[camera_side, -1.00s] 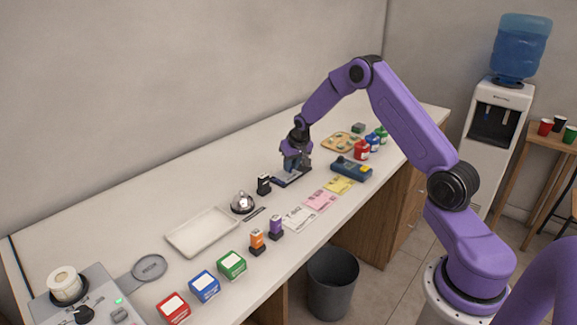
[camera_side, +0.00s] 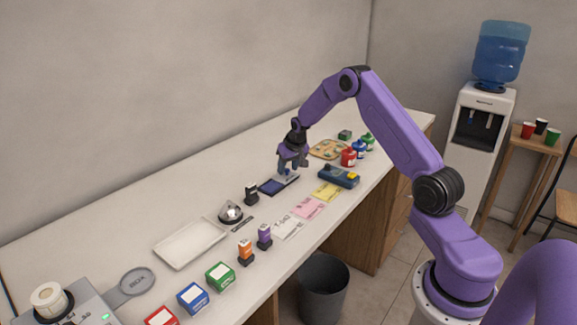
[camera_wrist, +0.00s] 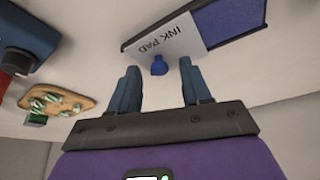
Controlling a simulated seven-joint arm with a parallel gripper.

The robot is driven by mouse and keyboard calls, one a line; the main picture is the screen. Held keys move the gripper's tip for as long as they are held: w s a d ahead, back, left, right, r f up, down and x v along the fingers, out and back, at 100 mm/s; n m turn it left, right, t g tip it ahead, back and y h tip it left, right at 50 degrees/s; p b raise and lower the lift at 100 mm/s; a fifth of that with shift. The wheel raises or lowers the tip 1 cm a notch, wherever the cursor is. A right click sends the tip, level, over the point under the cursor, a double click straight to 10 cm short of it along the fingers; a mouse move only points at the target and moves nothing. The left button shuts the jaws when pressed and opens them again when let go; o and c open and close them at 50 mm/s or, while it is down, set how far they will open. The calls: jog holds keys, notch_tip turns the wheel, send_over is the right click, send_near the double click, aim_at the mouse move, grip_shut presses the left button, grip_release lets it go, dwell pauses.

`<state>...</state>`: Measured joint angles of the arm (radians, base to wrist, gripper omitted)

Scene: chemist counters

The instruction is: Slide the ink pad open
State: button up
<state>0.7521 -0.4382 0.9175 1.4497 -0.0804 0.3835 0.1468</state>
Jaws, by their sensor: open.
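The ink pad shows in the side view as a dark flat case with its blue pad surface (camera_side: 271,187) exposed at the left end. In the wrist view a grey lid lettered INK PAD (camera_wrist: 172,40) covers the left part, and blue pad (camera_wrist: 232,20) shows to its right. A small blue knob (camera_wrist: 159,66) sits at the lid's edge. My gripper (camera_side: 291,167) is over the right end of the ink pad. In the wrist view its two fingers (camera_wrist: 158,72) are apart, with the knob in the gap between them; contact cannot be told.
A black stamp (camera_side: 251,193) stands just left of the ink pad. A blue device (camera_side: 338,177) and a yellow paper (camera_side: 327,191) lie to the right and front. Counter behind the pad is clear.

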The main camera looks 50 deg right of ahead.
jog(key=shift+r, duration=0.1)
jog(key=v, duration=1.7)
jog(key=shift+r, duration=0.1)
jog(key=s+a+n+g+y, duration=0.1)
jog(key=s+a+n, duration=0.25)
jog(key=a, duration=0.45)
jog(key=s+a+r+n+y, duration=0.1)
jog(key=s+a+n, duration=0.1)
jog(key=s+a, duration=0.5)
jog(key=s+a+n+g+y, duration=0.1)
jog(key=s+a+n, duration=0.2)
jog(key=a, duration=0.7)
jog(key=s+a+f+n+g, duration=0.1)
jog(key=s+n, duration=0.3)
jog(key=s, duration=0.8)
jog(key=s+a+f+n+g, duration=0.1)
jog(key=s+n, duration=0.3)
jog(key=s, duration=0.8)
jog(key=shift+a+h, duration=0.4)
jog(key=shift+a, duration=0.5)
